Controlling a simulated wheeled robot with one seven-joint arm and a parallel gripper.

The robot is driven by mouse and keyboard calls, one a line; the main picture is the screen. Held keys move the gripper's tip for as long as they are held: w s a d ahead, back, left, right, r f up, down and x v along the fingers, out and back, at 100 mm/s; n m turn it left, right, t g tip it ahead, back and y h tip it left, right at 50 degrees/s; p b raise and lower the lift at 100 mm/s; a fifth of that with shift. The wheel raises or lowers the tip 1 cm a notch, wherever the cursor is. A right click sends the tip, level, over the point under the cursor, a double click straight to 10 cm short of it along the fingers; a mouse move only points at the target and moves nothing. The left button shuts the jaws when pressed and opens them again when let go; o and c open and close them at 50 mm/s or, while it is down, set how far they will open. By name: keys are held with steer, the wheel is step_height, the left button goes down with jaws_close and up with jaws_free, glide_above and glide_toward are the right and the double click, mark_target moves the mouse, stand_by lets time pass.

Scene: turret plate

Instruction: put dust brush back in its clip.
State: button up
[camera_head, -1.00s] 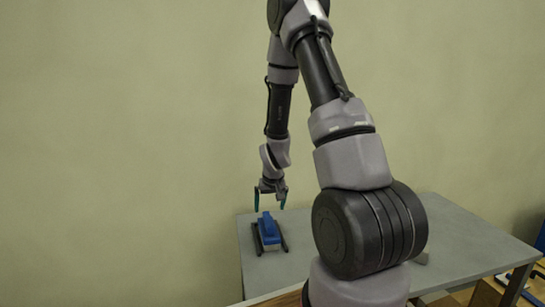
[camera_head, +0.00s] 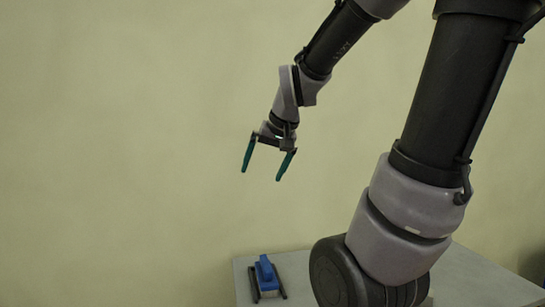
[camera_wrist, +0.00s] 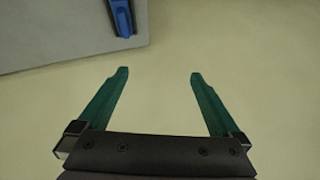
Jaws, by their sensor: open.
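The dust brush (camera_head: 265,270), blue on top with a paler part below, lies on the grey table between two dark rails of what looks like its clip (camera_head: 253,284). Whether it is fully seated cannot be told. My gripper (camera_head: 261,175) is open and empty, high above the brush and apart from it, with its teal fingers pointing down. In the wrist view the brush (camera_wrist: 122,17) is cut by the top edge, beyond my open fingers (camera_wrist: 158,73), with a dark rail beside it.
The grey table top (camera_head: 445,285) runs to the right, partly hidden behind my arm. The space around my gripper is free, with a plain wall behind.

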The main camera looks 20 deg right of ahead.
steer(key=s+a+r, duration=0.1)
steer(key=s+r, duration=0.3)
steer(key=s, duration=0.5)
steer(key=shift+a+r+t+y, duration=0.2)
steer(key=shift+t+y, duration=0.1)
steer(key=shift+t, duration=0.1)
steer(key=shift+w, duration=0.1)
stand_by(0.5)
